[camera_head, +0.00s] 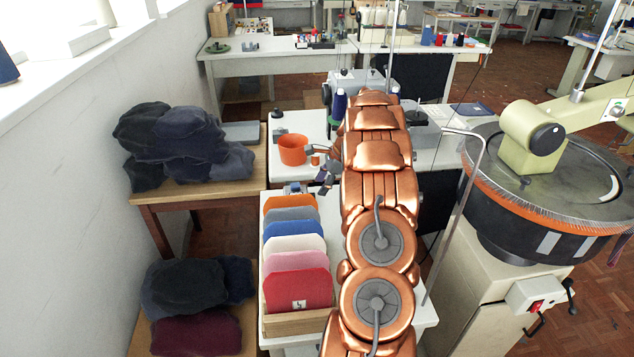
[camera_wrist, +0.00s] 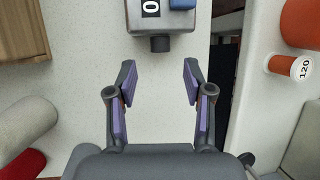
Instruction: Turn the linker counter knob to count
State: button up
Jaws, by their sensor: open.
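A small grey box (camera_wrist: 178,18) with a white "0" on a black patch, a blue part on top and a short dark knob (camera_wrist: 160,44) on its near side shows at the top of the wrist view. It looks like the counter; the top of the box is cut off. In the head view a small grey-blue device (camera_head: 295,188) on the white table seems to be the same box. My gripper (camera_wrist: 160,78) is open and empty, its purple-padded fingers either side of the knob's line but short of it. In the head view my gripper (camera_head: 325,180) is small beside the device, partly hidden by my copper arm.
A rack of coloured panels (camera_head: 297,290) stands just in front of the device. An orange cup (camera_head: 292,149) and a spool labelled 120 (camera_wrist: 302,68) are close by. The large round linker (camera_head: 545,190) stands right, with a red switch box (camera_head: 535,296). Dark garments (camera_head: 180,145) lie left.

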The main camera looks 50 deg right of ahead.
jog(key=s+a+r+h+b, duration=0.2)
jog(key=a+r+h+b, duration=0.3)
jog(key=h, duration=0.1)
jog(key=shift+s+a+r+b, duration=0.3)
jog(key=shift+s+a+b, duration=0.05)
jog(key=shift+s, duration=0.05)
dwell(1.1)
dwell(0.6)
